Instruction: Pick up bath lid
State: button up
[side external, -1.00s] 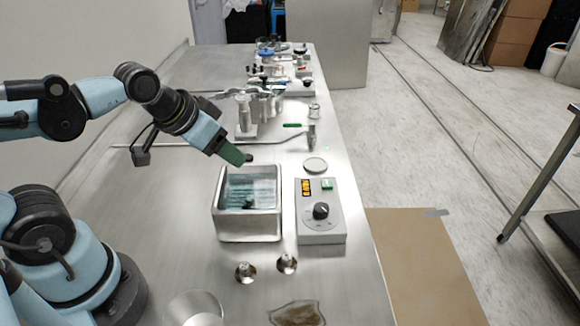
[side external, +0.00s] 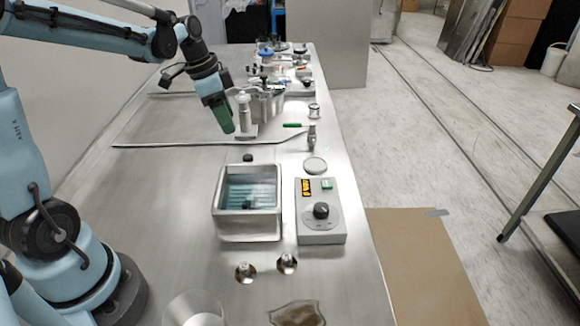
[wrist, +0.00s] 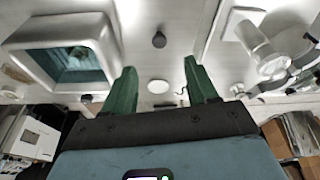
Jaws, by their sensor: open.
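My gripper (side external: 227,124) is raised over the steel table beyond the bath, with its green fingers pointing down. The bath is also at the upper left of the wrist view (wrist: 70,32). I cannot clearly tell which thing is the bath lid. A small black knob (side external: 248,157) is on the table just beyond the bath; it also shows in the wrist view (wrist: 159,40). A pale round disc (side external: 315,165) lies farther right.
A control box (side external: 320,225) with a black dial stands right of the bath. A metal-topped bottle (side external: 243,113) and a thin rod (side external: 200,144) are close to my gripper. Two small metal pieces (side external: 287,262) sit in front of the bath.

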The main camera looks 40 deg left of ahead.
aim_at(247, 156)
jog(key=x, duration=1.1)
jog(key=shift+w+d+f, duration=0.2)
jog(key=shift+d, duration=0.05)
grip_shut()
